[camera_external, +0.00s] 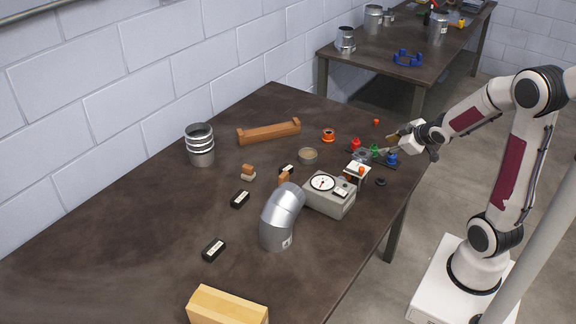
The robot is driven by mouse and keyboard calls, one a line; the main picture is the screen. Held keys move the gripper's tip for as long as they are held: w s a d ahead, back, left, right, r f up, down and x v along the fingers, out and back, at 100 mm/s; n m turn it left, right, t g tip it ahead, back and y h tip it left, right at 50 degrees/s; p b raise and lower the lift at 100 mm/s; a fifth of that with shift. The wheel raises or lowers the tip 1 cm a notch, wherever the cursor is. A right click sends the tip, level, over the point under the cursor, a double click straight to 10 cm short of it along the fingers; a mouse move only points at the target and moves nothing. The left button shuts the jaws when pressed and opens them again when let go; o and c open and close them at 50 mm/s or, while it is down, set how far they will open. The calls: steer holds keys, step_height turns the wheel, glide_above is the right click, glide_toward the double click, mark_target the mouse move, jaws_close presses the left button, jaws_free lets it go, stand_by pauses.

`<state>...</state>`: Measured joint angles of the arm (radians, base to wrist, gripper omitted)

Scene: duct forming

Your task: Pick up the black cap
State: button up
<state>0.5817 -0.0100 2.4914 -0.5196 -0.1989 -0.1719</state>
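A small round black piece (381,182), which looks like the black cap, lies on the dark table near its right edge, in front of the blue fitting. My gripper (390,146) is above the right end of the table, up and to the right of the black piece and apart from it. It is close to the red, green and blue fittings. The fingers are small and partly lost against the dark table, so I cannot tell if they are open or shut.
Red (356,144), green (374,151) and blue (392,159) fittings stand near the gripper. A grey gauge box (330,199) and a silver elbow duct (281,217) stand to the left. A brown wooden holder (268,131) lies farther back.

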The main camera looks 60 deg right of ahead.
mark_target(400, 190)
steer(key=d+f+t, duration=0.1)
steer(key=d+f, duration=0.1)
steer(key=f, duration=0.1)
steer(key=d+f+t+y, duration=0.1)
steer(key=d+f, duration=0.1)
steer(key=f, duration=0.1)
steer(key=d+f+n+t, duration=0.1)
steer(key=d+f, duration=0.1)
steer(key=f, duration=0.2)
steer(key=shift+d+y, duration=0.25)
steer(key=shift+y, duration=0.15)
steer(key=shift+s+d+f, duration=0.1)
steer(key=shift+s+f, duration=0.1)
steer(key=shift+f, duration=0.1)
steer(key=shift+s+d+f+t+y, duration=0.15)
steer(key=shift+s+f+t+y, duration=0.25)
steer(key=shift+s+f+t, duration=0.4)
steer(key=shift+s+a+f+m+t, duration=0.25)
steer(key=shift+s+f+m+t, duration=0.15)
steer(key=shift+s+f+t, duration=0.3)
steer(key=s+a, duration=0.1)
steer(key=s+a+f+m+t+y, duration=0.1)
steer(key=shift+s+a+f, duration=0.2)
steer(key=shift+a, duration=0.2)
steer(key=shift+s+a+f+m+t+y, duration=0.1)
steer(key=shift+s+a+m+t+y, duration=0.25)
steer(key=shift+a, duration=0.25)
